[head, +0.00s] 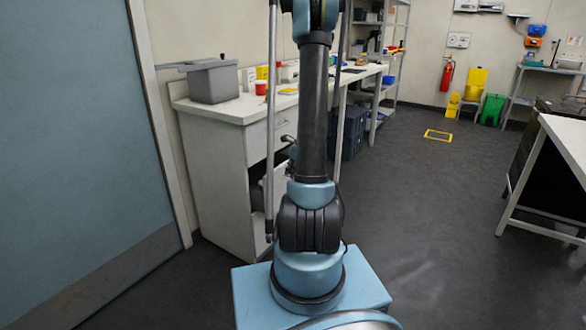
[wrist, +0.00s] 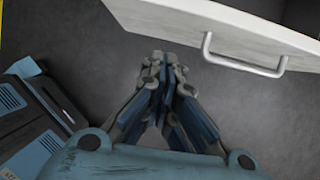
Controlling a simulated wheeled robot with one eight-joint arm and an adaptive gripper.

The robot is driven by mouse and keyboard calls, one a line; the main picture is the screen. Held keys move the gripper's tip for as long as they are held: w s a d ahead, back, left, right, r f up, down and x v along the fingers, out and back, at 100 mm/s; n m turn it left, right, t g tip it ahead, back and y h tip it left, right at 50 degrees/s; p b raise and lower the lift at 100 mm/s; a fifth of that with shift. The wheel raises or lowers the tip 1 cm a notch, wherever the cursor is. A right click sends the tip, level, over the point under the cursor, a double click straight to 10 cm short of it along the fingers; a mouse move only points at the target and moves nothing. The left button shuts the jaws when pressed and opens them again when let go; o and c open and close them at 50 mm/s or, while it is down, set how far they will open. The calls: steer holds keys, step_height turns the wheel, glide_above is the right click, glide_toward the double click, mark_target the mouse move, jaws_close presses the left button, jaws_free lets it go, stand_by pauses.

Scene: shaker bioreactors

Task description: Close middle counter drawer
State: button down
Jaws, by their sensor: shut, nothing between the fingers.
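The counter (head: 215,165) stands left of centre in the head view, with drawers on the side facing the aisle. The middle drawer (head: 283,178) sticks out below the top drawer front (head: 257,134); my arm hides part of it. In the wrist view a pale drawer front (wrist: 190,25) with a silver bar handle (wrist: 245,68) crosses the upper right. My gripper (wrist: 165,62) is shut and empty, with its tips just off the lower edge of that front and left of the handle. In the head view my gripper is mostly hidden behind my arm.
A grey bin (head: 213,82) and a red cup (head: 260,87) stand on the counter top. A blue door (head: 75,130) is at the left. Dark crates (head: 352,132) sit under the bench beyond. A white table (head: 568,145) is at the right. The floor (head: 420,210) between is clear.

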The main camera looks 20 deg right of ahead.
mark_target(284, 168)
steer(key=shift+w+a, duration=1.35)
steer(key=shift+w, duration=0.15)
steer(key=w+a, duration=0.4)
steer(key=w, duration=0.1)
steer(key=shift+a, duration=0.3)
